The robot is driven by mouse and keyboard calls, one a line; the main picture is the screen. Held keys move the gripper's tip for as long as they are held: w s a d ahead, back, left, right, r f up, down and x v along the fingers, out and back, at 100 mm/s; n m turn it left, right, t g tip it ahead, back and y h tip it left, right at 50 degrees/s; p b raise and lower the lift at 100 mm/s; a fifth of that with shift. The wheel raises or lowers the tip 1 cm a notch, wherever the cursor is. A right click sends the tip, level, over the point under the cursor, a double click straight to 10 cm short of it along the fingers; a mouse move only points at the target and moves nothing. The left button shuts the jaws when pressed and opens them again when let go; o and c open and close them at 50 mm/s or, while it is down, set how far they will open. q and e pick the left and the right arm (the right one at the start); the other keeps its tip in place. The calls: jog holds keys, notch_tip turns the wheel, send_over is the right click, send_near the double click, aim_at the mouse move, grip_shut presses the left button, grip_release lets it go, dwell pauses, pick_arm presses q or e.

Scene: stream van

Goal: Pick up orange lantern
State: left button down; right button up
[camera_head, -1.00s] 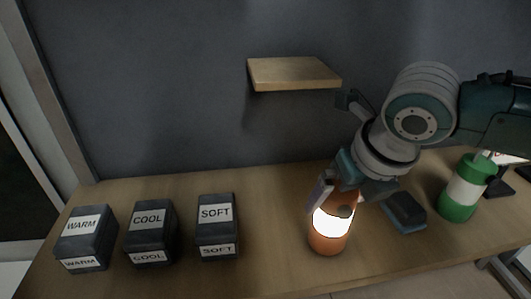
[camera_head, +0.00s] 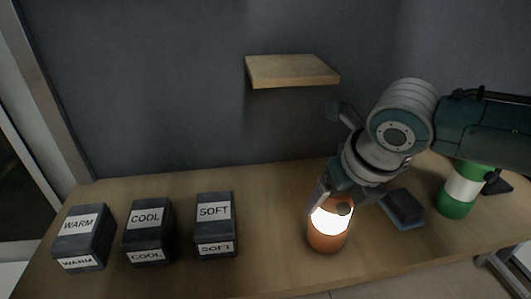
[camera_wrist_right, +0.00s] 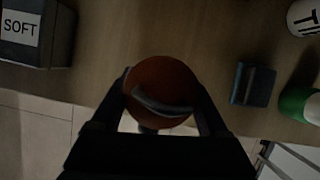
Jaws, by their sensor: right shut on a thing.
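The orange lantern (camera_head: 327,240) stands upright on the wooden table, with a glowing white band around its middle. My right gripper (camera_head: 335,196) comes down on it from above and is shut on its upper part, hiding much of its top. In the right wrist view the lantern's round orange top (camera_wrist_right: 162,86) with a dark handle sits between the two fingers (camera_wrist_right: 165,98). The lantern's base appears to be on the tabletop. My left gripper is not in view.
Dark boxes labelled WARM (camera_head: 82,238), COOL (camera_head: 147,232) and SOFT (camera_head: 215,225) stand on the left. A dark blue block (camera_head: 403,208) and a green-and-white cylinder (camera_head: 460,190) stand to the right. A small wooden shelf (camera_head: 292,71) juts from the wall.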

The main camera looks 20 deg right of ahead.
jog(key=c, duration=0.6)
jog(key=shift+o, duration=0.2)
jog(key=shift+r, duration=0.1)
